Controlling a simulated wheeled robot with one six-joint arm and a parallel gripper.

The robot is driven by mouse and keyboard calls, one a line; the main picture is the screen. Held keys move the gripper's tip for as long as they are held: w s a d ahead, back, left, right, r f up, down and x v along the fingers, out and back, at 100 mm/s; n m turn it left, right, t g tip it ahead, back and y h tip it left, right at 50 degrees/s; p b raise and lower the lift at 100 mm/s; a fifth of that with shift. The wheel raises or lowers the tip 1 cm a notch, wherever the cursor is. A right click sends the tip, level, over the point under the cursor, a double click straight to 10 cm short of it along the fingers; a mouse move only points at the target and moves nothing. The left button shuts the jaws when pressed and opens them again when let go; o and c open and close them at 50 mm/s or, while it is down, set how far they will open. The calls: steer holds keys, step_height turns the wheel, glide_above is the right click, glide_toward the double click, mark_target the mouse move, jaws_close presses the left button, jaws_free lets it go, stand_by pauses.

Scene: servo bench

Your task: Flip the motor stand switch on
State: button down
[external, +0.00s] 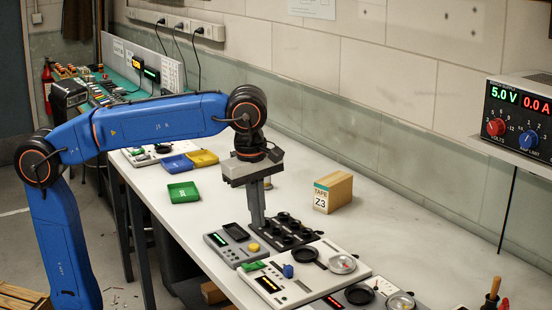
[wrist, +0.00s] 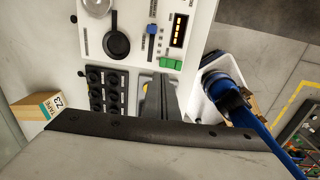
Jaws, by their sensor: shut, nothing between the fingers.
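A white panel (external: 325,263) lies on the bench at the front, with a black disc (external: 305,254), a round gauge (external: 342,264), a blue lever or knob (external: 288,271), a lit display (external: 268,284) and a green block (external: 254,265). It looks like the motor stand, though I can read no label. In the wrist view the blue part (wrist: 152,29) sits between the black disc (wrist: 116,43) and the display (wrist: 179,30); its position is too small to tell. My gripper (external: 257,224) is shut, empty and pointing down, behind this panel and apart from the blue part. Its fingers (wrist: 158,84) also show in the wrist view.
A black panel of knobs (external: 285,231) and a grey box (external: 231,244) with a yellow button are close to my fingers. A tape box (external: 333,192) stands behind. Another gauge panel (external: 375,297) lies in front. A power supply (external: 519,116) is at right. The bench middle is clear.

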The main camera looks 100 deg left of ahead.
steer(key=r, duration=0.4)
steer(key=shift+w+a+r, duration=0.2)
steer(key=shift+a, duration=0.05)
